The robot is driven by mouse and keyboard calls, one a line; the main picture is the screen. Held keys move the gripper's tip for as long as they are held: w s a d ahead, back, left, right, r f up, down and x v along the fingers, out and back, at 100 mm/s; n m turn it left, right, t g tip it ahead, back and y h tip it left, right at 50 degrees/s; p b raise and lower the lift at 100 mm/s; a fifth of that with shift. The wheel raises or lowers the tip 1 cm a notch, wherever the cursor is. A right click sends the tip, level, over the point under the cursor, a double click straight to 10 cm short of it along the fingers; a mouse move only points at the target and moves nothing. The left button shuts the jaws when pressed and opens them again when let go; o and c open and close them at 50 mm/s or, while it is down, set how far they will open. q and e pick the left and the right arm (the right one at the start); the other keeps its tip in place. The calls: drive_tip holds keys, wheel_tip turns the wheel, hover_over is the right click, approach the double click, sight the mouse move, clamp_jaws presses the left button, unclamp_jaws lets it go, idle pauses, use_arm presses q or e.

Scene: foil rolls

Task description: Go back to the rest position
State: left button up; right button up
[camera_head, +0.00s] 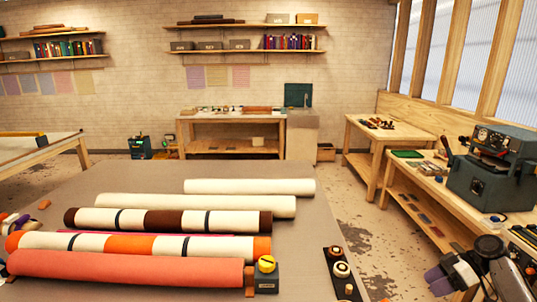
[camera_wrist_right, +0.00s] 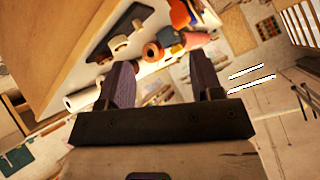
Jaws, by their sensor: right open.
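My right gripper (camera_head: 448,276) is in the lower right of the head view, off the right side of the grey table (camera_head: 345,215). Its purple fingers stand apart with nothing between them; the right wrist view shows the same gripper (camera_wrist_right: 160,68). My left gripper cannot be made out. On the table lie several rolls: a coral roll (camera_head: 125,266) in front, an orange and cream roll (camera_head: 90,242), a brown and cream roll (camera_head: 168,220), and two plain cream rolls (camera_head: 195,204) (camera_head: 250,186) behind.
A small dark block with a yellow top (camera_head: 266,272) stands at the coral roll's right end. A black strip with round pieces (camera_head: 341,270) lies near the table's right edge. A wooden bench (camera_head: 455,205) with a dark green machine (camera_head: 495,170) runs along the right. Open floor lies between.

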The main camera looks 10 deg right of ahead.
drive_tip(key=w+a+r+m+t+h, duration=0.4)
drive_tip(key=w+r+m+h, duration=0.25)
drive_tip(key=r+h, duration=0.4)
drive_tip(key=s+a+f+t+h, duration=0.1)
drive_tip(key=s+a+f+t, duration=0.15)
drive_tip(key=a, duration=0.55)
drive_tip(key=s+a+f+t+h, duration=0.1)
drive_tip(key=s+a+h, duration=0.15)
drive_tip(key=a, duration=0.55)
drive_tip(key=s+a+f+y, duration=0.3)
drive_tip(key=s+a+f, duration=0.8)
drive_tip(key=s, duration=0.4)
drive_tip(key=s+a+f+g+y, duration=0.15)
drive_tip(key=s+f+g, duration=0.25)
drive_tip(key=s+f, duration=0.5)
drive_tip(key=s+a+f+g, duration=0.3)
drive_tip(key=s+f, duration=0.4)
drive_tip(key=s, duration=0.4)
wheel_tip(320, 180, up, 29)
drive_tip(key=p, duration=2.9)
drive_tip(key=shift+w+a+r, duration=0.15)
